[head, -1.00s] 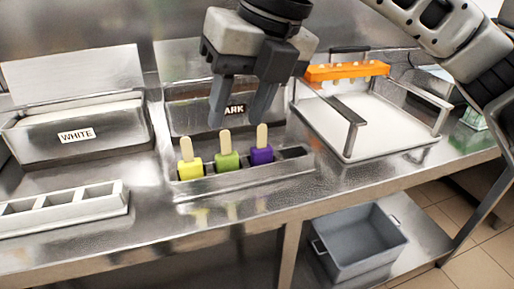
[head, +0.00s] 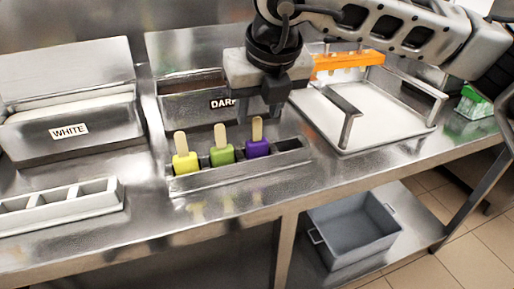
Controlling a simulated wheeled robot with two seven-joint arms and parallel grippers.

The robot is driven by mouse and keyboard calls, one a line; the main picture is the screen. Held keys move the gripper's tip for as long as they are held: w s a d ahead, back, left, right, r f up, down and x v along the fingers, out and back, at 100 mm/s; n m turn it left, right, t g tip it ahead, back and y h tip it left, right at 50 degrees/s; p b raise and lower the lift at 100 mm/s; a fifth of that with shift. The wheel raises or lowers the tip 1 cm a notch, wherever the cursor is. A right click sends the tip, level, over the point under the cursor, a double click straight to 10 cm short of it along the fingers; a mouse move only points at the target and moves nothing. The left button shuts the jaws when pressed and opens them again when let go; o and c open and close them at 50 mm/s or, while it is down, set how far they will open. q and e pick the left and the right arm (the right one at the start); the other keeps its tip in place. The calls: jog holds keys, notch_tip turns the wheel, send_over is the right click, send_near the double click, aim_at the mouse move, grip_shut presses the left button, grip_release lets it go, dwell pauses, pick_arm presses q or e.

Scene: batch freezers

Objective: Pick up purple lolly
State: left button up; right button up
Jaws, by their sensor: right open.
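The purple lolly (head: 257,148) stands upright, stick up, in a slotted metal holder (head: 205,183) on the steel counter. A green lolly (head: 222,155) and a yellow lolly (head: 185,161) stand to its left in the same holder. My right gripper (head: 259,115) is open, with its fingers pointing down around the height of the purple lolly's stick. The two fingertips appear on either side of the stick, but I cannot tell the depth between them. The gripper holds nothing. My left gripper is not in view.
A bin labelled DARK (head: 190,108) stands behind the holder, and a bin labelled WHITE (head: 70,142) is at left. An empty slotted holder (head: 60,208) is at front left. A white tray with metal handles (head: 400,125) and an orange bar (head: 345,62) are at right. A grey crate (head: 355,238) sits below.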

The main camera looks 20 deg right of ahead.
aim_at(258, 120)
jog(key=p+x, duration=0.1)
jog(key=x, duration=0.2)
jog(key=shift+w+d+f, duration=0.15)
jog(key=shift+d+f, duration=0.05)
jog(key=shift+f, duration=0.15)
jog(key=shift+w+f, duration=0.15)
jog(key=shift+f, duration=0.3)
grip_shut()
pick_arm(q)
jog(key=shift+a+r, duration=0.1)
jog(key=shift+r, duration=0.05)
